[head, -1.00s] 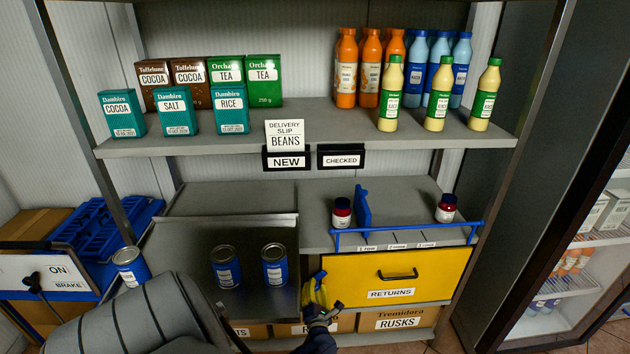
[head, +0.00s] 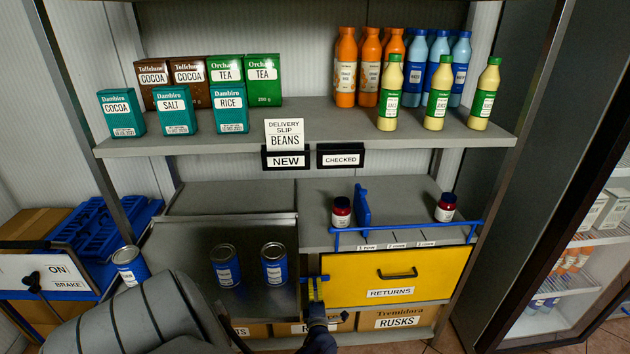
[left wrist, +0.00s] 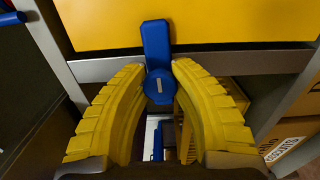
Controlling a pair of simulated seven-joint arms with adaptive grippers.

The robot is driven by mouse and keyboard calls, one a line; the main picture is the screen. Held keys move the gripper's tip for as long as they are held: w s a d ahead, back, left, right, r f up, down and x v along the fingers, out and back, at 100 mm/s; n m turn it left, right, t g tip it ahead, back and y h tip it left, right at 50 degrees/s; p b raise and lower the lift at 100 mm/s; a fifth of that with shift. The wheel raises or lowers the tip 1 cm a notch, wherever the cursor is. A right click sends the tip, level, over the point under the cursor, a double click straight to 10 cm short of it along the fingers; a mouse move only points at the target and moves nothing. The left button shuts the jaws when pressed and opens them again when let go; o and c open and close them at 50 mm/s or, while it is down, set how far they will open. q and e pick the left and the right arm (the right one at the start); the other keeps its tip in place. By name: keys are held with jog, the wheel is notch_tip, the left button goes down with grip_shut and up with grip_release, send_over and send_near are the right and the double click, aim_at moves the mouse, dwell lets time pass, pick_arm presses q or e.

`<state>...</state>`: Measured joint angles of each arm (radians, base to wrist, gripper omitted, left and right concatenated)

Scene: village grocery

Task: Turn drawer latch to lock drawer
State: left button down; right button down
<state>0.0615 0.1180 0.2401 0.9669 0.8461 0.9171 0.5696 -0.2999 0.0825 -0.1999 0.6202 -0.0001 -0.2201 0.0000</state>
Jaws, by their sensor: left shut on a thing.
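The yellow drawer (head: 352,279) labelled RETURNS is closed flush in the shelf unit. The blue latch (head: 318,277) sits at its left edge and lies level, with its end over the drawer front. In the left wrist view the latch (left wrist: 156,45) reaches from its round pivot end across a grey frame strip onto the yellow front. My left gripper (head: 316,291), with yellow ribbed fingers, is shut on the latch, one finger on each side of its round end in the left wrist view (left wrist: 160,88). My right gripper is not in view.
Two blue cans (head: 225,265) stand on the dark metal surface left of the drawer. A blue rail (head: 400,236) runs above the drawer, with two small red jars (head: 341,212) behind it. Boxes, including RUSKS (head: 398,318), sit below. A glass-fronted cabinet (head: 560,250) stands right.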

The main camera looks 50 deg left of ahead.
pick_arm(q)
jog(key=shift+w+d+m, duration=0.1)
jog(key=shift+m, duration=0.3)
jog(key=c, duration=1)
grip_release()
jog(key=v, duration=1.2)
